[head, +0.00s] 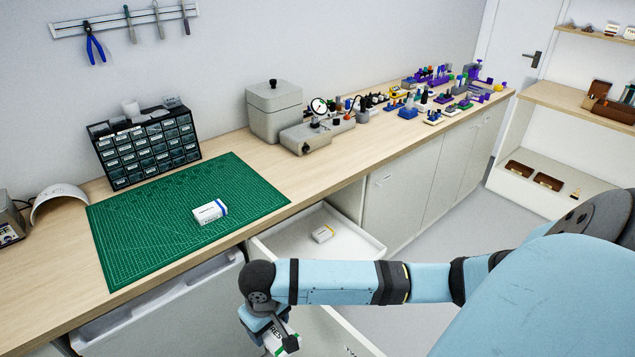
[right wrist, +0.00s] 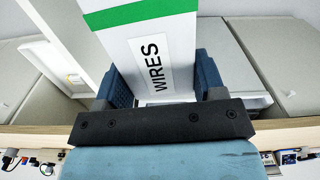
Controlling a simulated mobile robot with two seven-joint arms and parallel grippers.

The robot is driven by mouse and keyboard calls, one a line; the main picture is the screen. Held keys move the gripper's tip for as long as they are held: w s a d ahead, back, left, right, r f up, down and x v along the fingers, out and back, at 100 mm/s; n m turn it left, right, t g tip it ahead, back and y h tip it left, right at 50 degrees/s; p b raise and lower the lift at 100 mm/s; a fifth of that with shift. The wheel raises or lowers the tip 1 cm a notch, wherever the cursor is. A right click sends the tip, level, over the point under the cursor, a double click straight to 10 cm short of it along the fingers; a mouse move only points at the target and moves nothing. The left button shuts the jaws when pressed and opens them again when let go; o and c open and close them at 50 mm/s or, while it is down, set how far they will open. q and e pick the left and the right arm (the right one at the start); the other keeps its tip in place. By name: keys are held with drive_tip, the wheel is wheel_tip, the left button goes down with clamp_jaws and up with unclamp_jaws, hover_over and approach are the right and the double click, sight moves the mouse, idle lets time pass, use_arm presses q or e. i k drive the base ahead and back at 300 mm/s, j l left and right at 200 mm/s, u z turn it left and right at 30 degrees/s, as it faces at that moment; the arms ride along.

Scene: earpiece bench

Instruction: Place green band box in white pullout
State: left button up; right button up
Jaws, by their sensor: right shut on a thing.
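My right gripper (head: 270,328) is shut on the green band box (head: 282,340), low in front of the cabinets in the head view. In the right wrist view the box (right wrist: 140,35) stands between both fingers (right wrist: 160,85), white with a green band and the word WIRES. A white pullout (head: 290,240) is open under the worktop, right of and beyond the gripper, with a small yellow-banded box (head: 322,234) inside. Part of another white edge (head: 340,330) shows below my arm. My arm hides part of this area. My left gripper is not in view.
A white box with a blue band (head: 210,211) lies on the green cutting mat (head: 150,240). Another opening with a pale rim (head: 160,300) is at the left below the worktop. Drawer organiser (head: 145,150), grey canister (head: 274,110) and several small tools stand along the back.

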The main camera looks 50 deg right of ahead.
sight(332, 253)
drive_tip(key=k+l+u, duration=0.1)
drive_tip(key=l, duration=0.3)
drive_tip(key=k+l+u, duration=0.15)
drive_tip(key=k+l, duration=0.25)
drive_tip(key=l, duration=0.2)
drive_tip(key=k+l+u, duration=0.1)
drive_tip(key=l, duration=0.25)
drive_tip(key=k+l, duration=0.1)
drive_tip(key=l, duration=0.2)
drive_tip(key=l+u, duration=0.15)
drive_tip(key=l, duration=0.3)
drive_tip(key=k+l+u, duration=0.1)
drive_tip(key=l, duration=0.35)
drive_tip(key=k+l+u, duration=0.2)
drive_tip(key=l, duration=1.4)
drive_tip(key=i+l+u, duration=0.1)
drive_tip(key=l, duration=0.6)
drive_tip(key=i+j, duration=0.05)
